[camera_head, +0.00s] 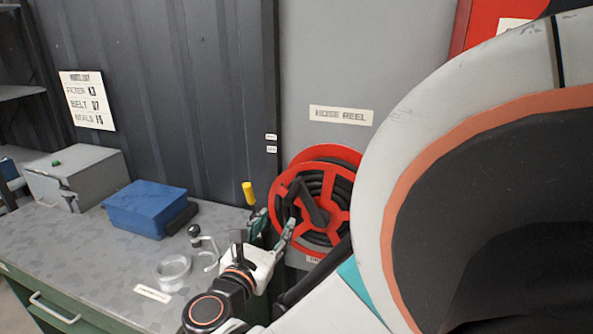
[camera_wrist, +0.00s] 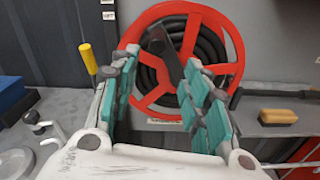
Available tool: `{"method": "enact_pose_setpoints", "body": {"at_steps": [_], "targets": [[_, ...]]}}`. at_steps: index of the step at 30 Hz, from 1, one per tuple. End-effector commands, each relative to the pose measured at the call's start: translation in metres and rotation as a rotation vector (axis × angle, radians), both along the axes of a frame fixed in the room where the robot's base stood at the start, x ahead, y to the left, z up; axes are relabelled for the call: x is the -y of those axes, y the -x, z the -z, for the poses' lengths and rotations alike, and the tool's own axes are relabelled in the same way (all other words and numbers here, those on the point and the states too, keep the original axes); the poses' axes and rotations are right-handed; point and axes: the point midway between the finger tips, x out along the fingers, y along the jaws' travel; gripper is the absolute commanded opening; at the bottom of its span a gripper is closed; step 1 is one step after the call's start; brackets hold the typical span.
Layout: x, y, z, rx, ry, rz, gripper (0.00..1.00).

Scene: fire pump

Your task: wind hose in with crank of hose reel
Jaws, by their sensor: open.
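The hose reel (camera_head: 342,217) is a red spoked wheel with black hose wound on it, mounted on the grey wall under a "HOSE REEL" label. In the wrist view the reel (camera_wrist: 227,68) fills the upper middle. Its dark crank (camera_head: 312,203) slants across the hub, with a dark knob-like end at the upper left; the crank also shows in the wrist view (camera_wrist: 172,66). My gripper (camera_head: 271,226) is open and empty in front of the reel's lower left. In the wrist view its teal-padded fingers (camera_wrist: 162,78) stand either side of the crank, apart from it.
A yellow-handled tool (camera_head: 249,194) stands just left of my gripper. A blue box (camera_head: 147,208), a grey box (camera_head: 78,175) and a clear dish (camera_head: 173,271) are on the bench. A tan brush (camera_wrist: 277,116) lies right of the reel in the wrist view.

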Motion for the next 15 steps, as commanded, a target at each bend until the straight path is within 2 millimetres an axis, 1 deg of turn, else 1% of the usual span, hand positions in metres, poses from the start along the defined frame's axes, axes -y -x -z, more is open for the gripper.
{"method": "enact_pose_setpoints", "body": {"at_steps": [2, 5, 10, 15], "targets": [[-0.006, 0.004, -0.003, 0.005, 0.020, -0.003, 0.43], [-0.005, 0.001, -0.003, 0.006, 0.028, -0.002, 0.43], [0.005, -0.021, -0.002, 0.006, 0.027, 0.002, 0.43], [0.016, -0.053, -0.002, 0.005, 0.025, 0.002, 0.43]]}}
